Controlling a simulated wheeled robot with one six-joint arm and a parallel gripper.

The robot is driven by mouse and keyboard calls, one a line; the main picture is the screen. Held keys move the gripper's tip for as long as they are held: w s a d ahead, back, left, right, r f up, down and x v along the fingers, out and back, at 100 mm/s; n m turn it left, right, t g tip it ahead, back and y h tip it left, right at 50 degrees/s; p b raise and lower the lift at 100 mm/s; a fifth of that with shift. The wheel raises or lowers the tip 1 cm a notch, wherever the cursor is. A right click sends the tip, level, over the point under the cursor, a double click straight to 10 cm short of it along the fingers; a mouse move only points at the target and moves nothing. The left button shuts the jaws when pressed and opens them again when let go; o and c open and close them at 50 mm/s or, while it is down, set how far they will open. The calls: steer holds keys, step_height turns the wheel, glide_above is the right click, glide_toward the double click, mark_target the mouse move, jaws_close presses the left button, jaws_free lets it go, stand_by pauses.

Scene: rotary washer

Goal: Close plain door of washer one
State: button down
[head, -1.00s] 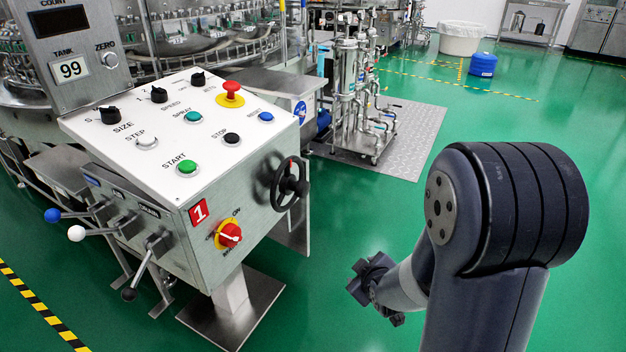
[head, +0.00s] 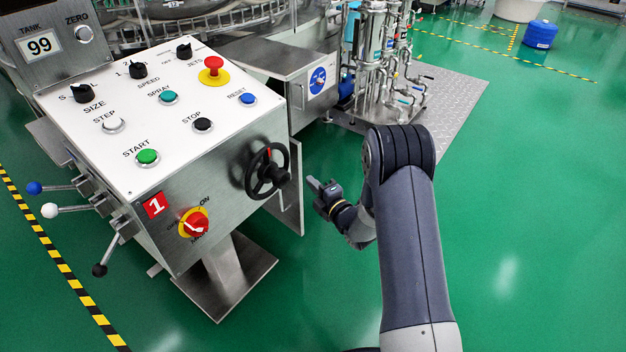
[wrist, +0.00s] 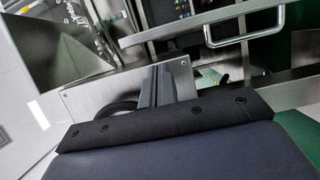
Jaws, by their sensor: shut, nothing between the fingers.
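Washer one is the steel console with the red "1" label (head: 156,206). A plain steel door panel (head: 291,190) stands out from its right side, behind the black handwheel (head: 267,171), and looks open. My gripper (head: 315,185) is shut and empty, just right of this panel in the head view; I cannot tell whether it touches. In the wrist view my gripper (wrist: 167,84) points towards steel panels, with a bar handle (wrist: 246,37) beyond and to the right. An open space with wiring and green parts shows behind the panels. The door's hinge is hidden.
A steel cabinet (head: 270,62) with a round blue sign (head: 318,80) stands behind the console. A piping skid (head: 385,60) stands on a metal floor plate (head: 452,100). Lever handles (head: 100,269) stick out at the console's left. Green floor to the right is clear.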

mark_target(299, 169)
steer(key=b+x, duration=0.1)
steer(key=x, duration=0.7)
steer(key=shift+b, duration=0.3)
steer(key=shift+d, duration=0.15)
